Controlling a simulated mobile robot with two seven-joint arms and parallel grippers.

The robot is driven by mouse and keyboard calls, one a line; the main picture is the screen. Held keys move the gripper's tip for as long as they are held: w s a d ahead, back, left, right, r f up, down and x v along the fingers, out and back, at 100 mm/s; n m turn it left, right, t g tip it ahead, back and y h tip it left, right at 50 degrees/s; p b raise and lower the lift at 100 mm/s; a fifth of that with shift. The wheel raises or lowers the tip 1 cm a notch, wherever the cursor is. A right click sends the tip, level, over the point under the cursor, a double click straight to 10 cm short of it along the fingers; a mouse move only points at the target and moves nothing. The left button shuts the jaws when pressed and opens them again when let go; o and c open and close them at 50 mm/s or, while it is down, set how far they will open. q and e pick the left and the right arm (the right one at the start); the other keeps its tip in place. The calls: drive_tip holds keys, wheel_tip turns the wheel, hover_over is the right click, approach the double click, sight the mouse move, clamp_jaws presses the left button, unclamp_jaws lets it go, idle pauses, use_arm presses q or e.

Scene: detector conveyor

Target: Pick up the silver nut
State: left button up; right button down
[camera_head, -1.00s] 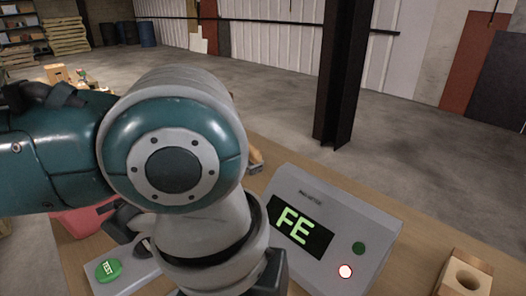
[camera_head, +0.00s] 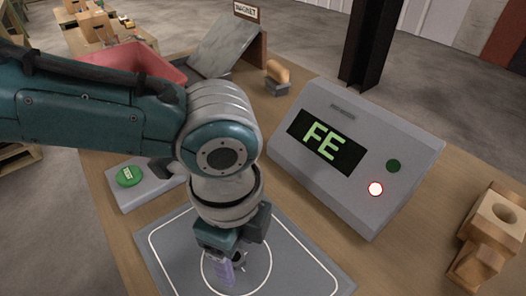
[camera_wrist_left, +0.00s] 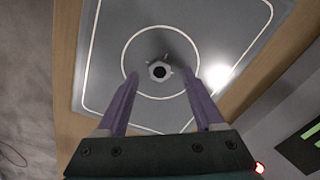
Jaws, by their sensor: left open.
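The silver nut (camera_wrist_left: 158,71) lies inside the white circle of the grey pad (camera_wrist_left: 105,55) in the left wrist view. It is small, with a dark hole in its middle. My left gripper (camera_wrist_left: 161,80) is open, with its two purple fingers on either side of and a little short of the nut in the picture; I see no contact. In the head view my left gripper (camera_head: 232,268) points down over the pad (camera_head: 300,262), and its fingers and wrist largely hide the nut. My right gripper is in neither view.
A grey detector box (camera_head: 350,150) showing FE with a lit red-ringed lamp stands right of the pad. A green TEST button (camera_head: 128,176) is on the left. A red bin (camera_head: 135,62), a magnet ramp (camera_head: 225,45) and a wooden block (camera_head: 490,235) stand around.

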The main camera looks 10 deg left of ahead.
use_arm(q)
drive_tip(key=shift+f, duration=0.25)
clamp_jaws()
idle(0.3)
